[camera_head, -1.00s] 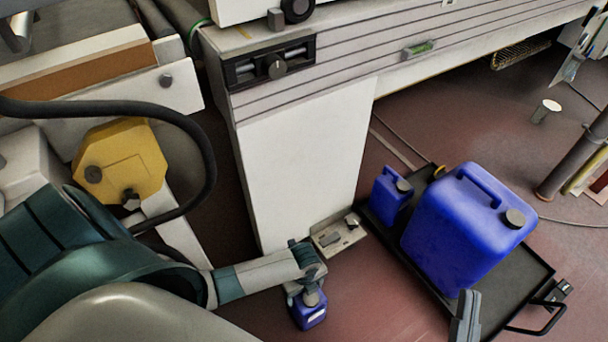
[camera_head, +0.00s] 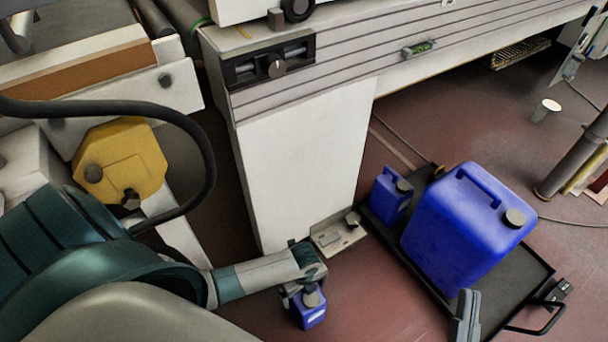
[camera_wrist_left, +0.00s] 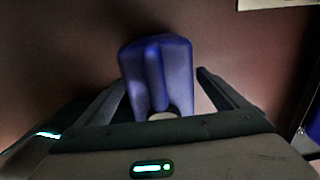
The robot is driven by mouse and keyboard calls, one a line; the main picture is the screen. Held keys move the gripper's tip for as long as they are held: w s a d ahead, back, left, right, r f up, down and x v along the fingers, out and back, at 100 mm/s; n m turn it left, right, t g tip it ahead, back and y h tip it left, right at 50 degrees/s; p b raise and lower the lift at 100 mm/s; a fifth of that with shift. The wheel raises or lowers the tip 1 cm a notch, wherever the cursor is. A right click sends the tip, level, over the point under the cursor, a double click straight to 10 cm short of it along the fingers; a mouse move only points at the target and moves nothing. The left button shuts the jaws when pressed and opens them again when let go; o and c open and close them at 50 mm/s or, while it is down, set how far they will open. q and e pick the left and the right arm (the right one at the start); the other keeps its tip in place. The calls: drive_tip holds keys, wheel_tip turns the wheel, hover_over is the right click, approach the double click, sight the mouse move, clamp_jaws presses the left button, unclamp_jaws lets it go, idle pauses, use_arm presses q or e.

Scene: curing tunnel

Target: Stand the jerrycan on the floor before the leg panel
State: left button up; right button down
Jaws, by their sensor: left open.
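A small blue jerrycan (camera_head: 314,318) with a grey cap is upright on the red-brown floor in front of the white leg panel (camera_head: 300,170), near its foot plate. My left gripper (camera_head: 303,291) is over its top in the head view. In the left wrist view my left gripper (camera_wrist_left: 160,82) is open, with one finger on each side of the jerrycan (camera_wrist_left: 178,75), and dark gaps show beside it. The gripper hides part of the jerrycan's top in the head view. A grey part of my right gripper (camera_head: 467,315) shows at the bottom edge; its jaws cannot be made out.
A black tray (camera_head: 515,290) with a handle holds a large blue jerrycan (camera_head: 460,230) and another small blue one (camera_head: 388,198), right of the panel. A metal foot plate (camera_head: 338,236) lies at the panel's base. Floor is free between the gripper and the tray.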

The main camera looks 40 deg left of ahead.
use_arm(q)
wheel_tip(320, 180, up, 5)
drive_tip(key=shift+p, duration=0.95)
wheel_tip(320, 180, up, 6)
drive_tip(key=shift+f+p, duration=0.2)
drive_tip(key=shift+p, duration=0.75)
drive_tip(key=shift+r, duration=0.7)
use_arm(e)
wheel_tip(320, 180, down, 14)
drive_tip(key=w+d+g+h, duration=0.2)
drive_tip(key=g+h, duration=0.1)
drive_tip(key=g, duration=0.5)
drive_tip(key=shift+d+g, duration=0.15)
drive_tip(key=shift+g, duration=0.25)
use_arm(q)
drive_tip(key=shift+d, duration=0.1)
